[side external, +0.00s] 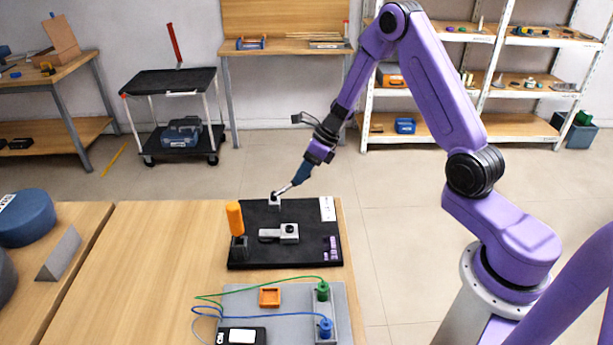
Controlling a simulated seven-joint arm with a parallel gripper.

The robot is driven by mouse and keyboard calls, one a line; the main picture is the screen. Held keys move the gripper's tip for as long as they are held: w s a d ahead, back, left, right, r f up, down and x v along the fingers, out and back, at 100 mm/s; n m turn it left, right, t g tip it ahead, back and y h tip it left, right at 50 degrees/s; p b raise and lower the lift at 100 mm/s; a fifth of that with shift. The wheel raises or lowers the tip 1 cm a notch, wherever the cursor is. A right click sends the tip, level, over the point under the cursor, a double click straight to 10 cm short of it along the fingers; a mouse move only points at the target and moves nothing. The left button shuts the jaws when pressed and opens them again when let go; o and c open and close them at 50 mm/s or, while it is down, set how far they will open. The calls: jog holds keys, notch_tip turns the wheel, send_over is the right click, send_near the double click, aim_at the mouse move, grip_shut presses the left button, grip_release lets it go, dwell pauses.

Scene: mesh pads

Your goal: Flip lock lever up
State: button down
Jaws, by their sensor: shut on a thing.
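A black board (252,208) lies on the wooden table and carries several fittings. An orange handle (235,217) stands upright in a dark bracket at its left. A small pale grey block (275,204) sits near the back edge. My gripper (279,194) reaches down to this block from the upper right and is shut on a small part at its top. That part is mostly hidden by the fingertips. Which fitting is the lock lever I cannot tell for sure.
In front of the board is a grey panel (240,302) with an orange square frame (269,297), green and blue connectors and loose wires. A grey wedge (59,254) and a blue round object (26,218) are at the left. The table between is clear.

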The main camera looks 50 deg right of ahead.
jog(key=shift+w+a+r+g+h, duration=0.9)
jog(key=shift+w+r+g+h, duration=0.1)
jog(key=shift+r+g+h, duration=0.15)
jog(key=shift+w+a+r+g+h, duration=0.3)
jog(key=shift+w+a+g+h, duration=0.2)
jog(key=shift+g+h, duration=0.1)
jog(key=shift+w+a+r+g+h, duration=0.25)
jog(key=shift+w+a+g+h, duration=0.2)
jog(key=shift+w+h, duration=0.1)
jog(key=c, duration=1)
grip_release()
jog(key=shift+a, duration=0.1)
jog(key=r, duration=0.5)
jog(key=w+r, duration=0.1)
jog(key=r, duration=0.5)
jog(key=d+r, duration=0.1)
jog(key=r, duration=0.5)
jog(key=shift+w+r, duration=0.1)
jog(key=shift+w, duration=0.25)
